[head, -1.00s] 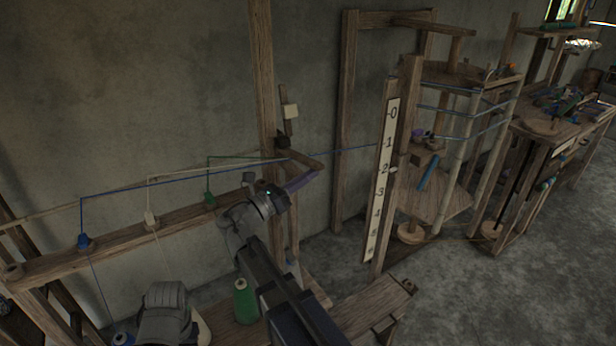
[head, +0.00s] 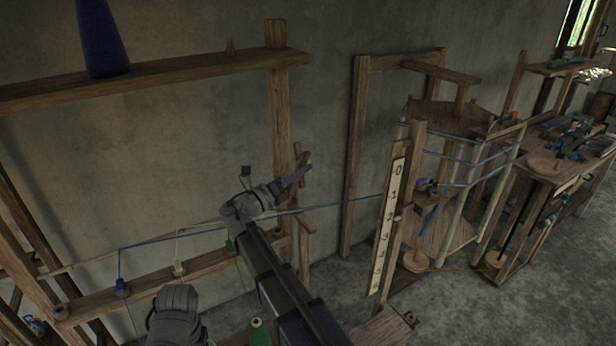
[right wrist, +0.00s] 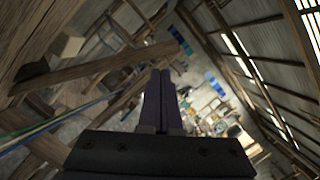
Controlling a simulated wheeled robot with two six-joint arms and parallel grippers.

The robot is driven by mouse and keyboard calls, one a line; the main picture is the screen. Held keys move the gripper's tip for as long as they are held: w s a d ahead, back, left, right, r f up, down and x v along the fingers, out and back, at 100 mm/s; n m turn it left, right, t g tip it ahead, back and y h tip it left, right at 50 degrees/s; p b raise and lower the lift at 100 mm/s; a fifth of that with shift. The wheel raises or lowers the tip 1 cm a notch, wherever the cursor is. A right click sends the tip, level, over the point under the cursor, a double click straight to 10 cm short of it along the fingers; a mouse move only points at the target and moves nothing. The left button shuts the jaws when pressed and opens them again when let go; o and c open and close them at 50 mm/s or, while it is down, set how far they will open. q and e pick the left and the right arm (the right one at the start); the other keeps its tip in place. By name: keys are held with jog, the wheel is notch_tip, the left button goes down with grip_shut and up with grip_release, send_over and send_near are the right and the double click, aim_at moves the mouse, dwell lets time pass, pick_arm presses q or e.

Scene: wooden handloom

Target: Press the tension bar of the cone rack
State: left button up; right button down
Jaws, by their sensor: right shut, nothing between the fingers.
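The cone rack (head: 150,78) stands at the left, with a blue cone (head: 100,40) on its upper shelf. A short wooden arm at the rack's right post, which looks like the tension bar (head: 307,223), sticks out near the blue thread. My right gripper (head: 300,174) is above this bar in the head view, apart from it, its purple fingers pointing up and right. In the right wrist view the fingers (right wrist: 161,98) are shut together with nothing between them. A wooden bar shows left of them there; I cannot tell which one.
A lower rail (head: 150,282) carries blue, white and green thread guides. The blue thread (head: 345,202) runs right towards a wooden frame with a numbered scale (head: 390,225). A green cone (head: 259,331) stands low beside my arm. Bare floor (head: 470,310) lies at the right.

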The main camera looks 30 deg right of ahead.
pick_arm(q)
jog(key=shift+r+p, duration=0.4)
jog(key=shift+r, duration=0.2)
pick_arm(e)
jog(key=shift+w+a+r, duration=0.1)
jog(key=shift+w+r, duration=0.6)
jog(key=shift+w, duration=0.1)
